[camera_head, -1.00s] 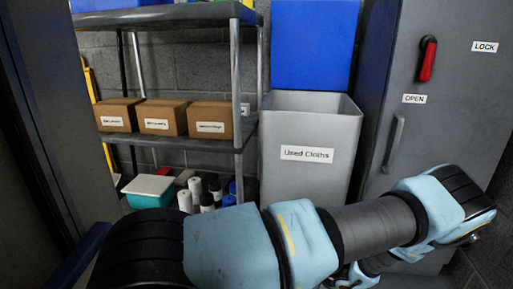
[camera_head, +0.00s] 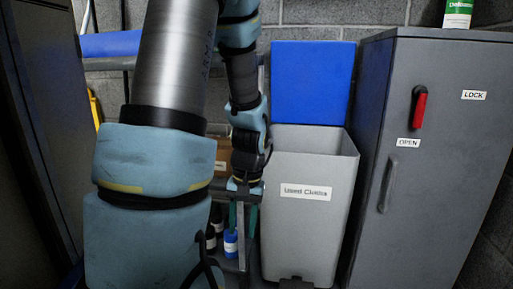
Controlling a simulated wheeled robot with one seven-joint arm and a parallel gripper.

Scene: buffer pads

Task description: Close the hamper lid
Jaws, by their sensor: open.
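The hamper (camera_head: 310,240) is a tall grey bin labelled "Used Cloths", right of the middle. Its blue lid (camera_head: 311,82) stands upright at the back, so the hamper is open. My gripper (camera_head: 243,222) points down just left of the hamper, its fingertips below the level of the rim. Its two fingers are apart with nothing seen between them. I cannot tell whether it touches the hamper's side.
A grey cabinet (camera_head: 425,200) with a red handle stands close to the hamper's right. A green and white container (camera_head: 457,14) is on top of it. A shelf with a cardboard box (camera_head: 220,158) is partly hidden behind my arm at left.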

